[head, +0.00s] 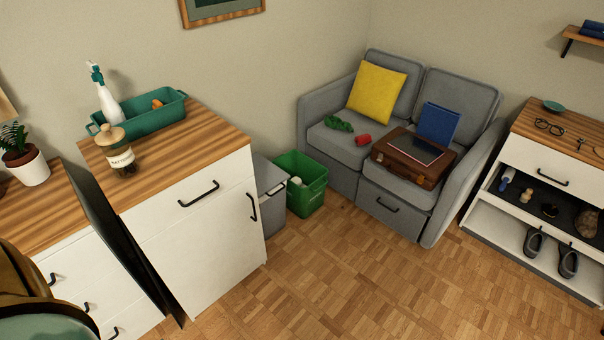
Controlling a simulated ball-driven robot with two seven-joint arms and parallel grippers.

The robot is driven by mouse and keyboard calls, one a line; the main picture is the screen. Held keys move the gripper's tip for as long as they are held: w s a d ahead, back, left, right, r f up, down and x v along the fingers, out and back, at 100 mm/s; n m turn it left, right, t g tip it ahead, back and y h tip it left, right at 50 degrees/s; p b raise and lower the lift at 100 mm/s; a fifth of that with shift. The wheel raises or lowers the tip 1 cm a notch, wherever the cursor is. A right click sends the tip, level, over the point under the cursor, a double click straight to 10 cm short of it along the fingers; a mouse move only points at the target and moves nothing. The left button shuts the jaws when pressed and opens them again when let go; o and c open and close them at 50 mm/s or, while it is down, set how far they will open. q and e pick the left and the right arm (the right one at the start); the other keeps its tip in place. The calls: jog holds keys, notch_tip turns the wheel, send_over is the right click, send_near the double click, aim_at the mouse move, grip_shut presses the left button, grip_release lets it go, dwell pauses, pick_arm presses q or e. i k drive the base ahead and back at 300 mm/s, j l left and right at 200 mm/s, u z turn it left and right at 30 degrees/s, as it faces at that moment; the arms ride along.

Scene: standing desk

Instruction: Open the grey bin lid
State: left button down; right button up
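The grey bin (270,209) stands on the floor between the white cabinet and the green bin, partly hidden behind the cabinet's right side. Its grey lid (268,174) shows on top and looks closed, though the cabinet covers its left part. Neither of my grippers is in the head view.
A green open bin (309,198) with items inside stands right beside the grey bin. The white cabinet (195,232) has a wooden top. A grey sofa (345,187) stands behind to the right. A shoe cabinet (508,240) is at far right. The parquet floor (330,275) in front is clear.

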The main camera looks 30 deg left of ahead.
aim_at(267, 176)
jog(key=i+l+u, duration=0.1)
jog(key=i+u, duration=0.2)
jog(key=i, duration=0.2)
jog(key=i+l+u, duration=0.15)
jog(key=i+u, duration=0.15)
jog(key=i, duration=0.15)
jog(key=i+l+u, duration=0.3)
jog(key=i, duration=0.15)
jog(key=i+l+u, duration=0.55)
jog(key=u, duration=0.15)
jog(key=i+l+u, duration=0.2)
jog(key=l+u, duration=0.15)
jog(key=l, duration=0.2)
